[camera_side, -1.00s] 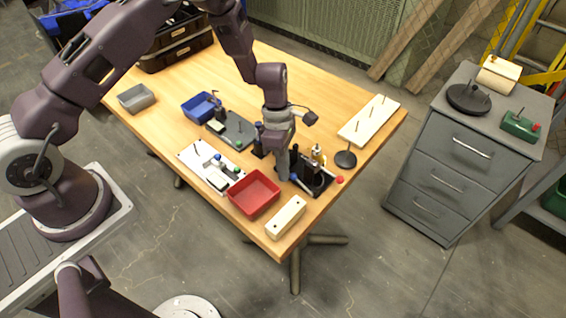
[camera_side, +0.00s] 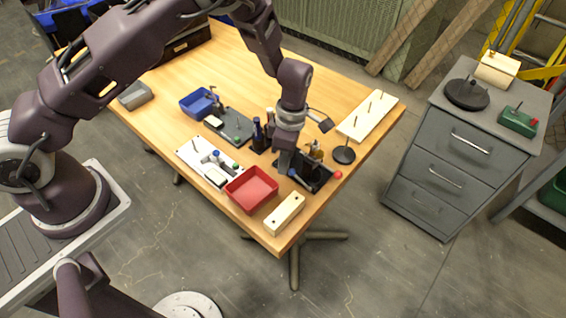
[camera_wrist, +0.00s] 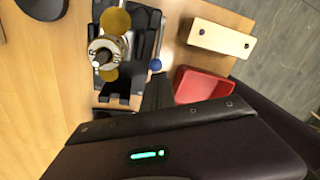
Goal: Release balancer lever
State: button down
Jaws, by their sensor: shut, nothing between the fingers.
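The black thruster unit (camera_side: 318,180) sits on the table near its right front edge, with a brass round part that shows in the wrist view (camera_wrist: 112,48). A blue ball knob (camera_side: 292,172) is at its left side and a red ball knob (camera_side: 337,174) at its right. The blue knob also shows in the wrist view (camera_wrist: 155,65), just beyond the fingertips. I cannot tell which knob belongs to the balancer lever. My gripper (camera_side: 283,172) is shut and empty, close beside the blue knob; contact is not clear. It also shows in the wrist view (camera_wrist: 158,88).
A red tray (camera_side: 251,189) and a cream block (camera_side: 284,213) lie in front of the gripper. Dark bottles (camera_side: 258,136) stand behind left. A white board with pegs (camera_side: 368,115) and a black round stand (camera_side: 344,155) are at right.

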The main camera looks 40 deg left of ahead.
aim_at(291, 173)
jog(key=shift+d+r, duration=0.15)
jog(key=shift+r, duration=0.2)
jog(key=shift+d+r, duration=0.25)
jog(key=y, duration=0.1)
jog(key=d+r+y, duration=0.1)
jog(key=shift+d+r+y, duration=0.15)
jog(key=shift+d+y, duration=0.1)
jog(key=shift+y, duration=0.15)
jog(key=d+y, duration=0.1)
jog(key=d+r+y, duration=0.1)
jog(key=d+y, duration=0.1)
jog(key=shift+d+r, duration=0.25)
jog(key=shift+r, duration=0.05)
jog(key=shift+n, duration=0.3)
jog(key=shift+a+r, duration=0.1)
jog(key=shift+r, duration=0.75)
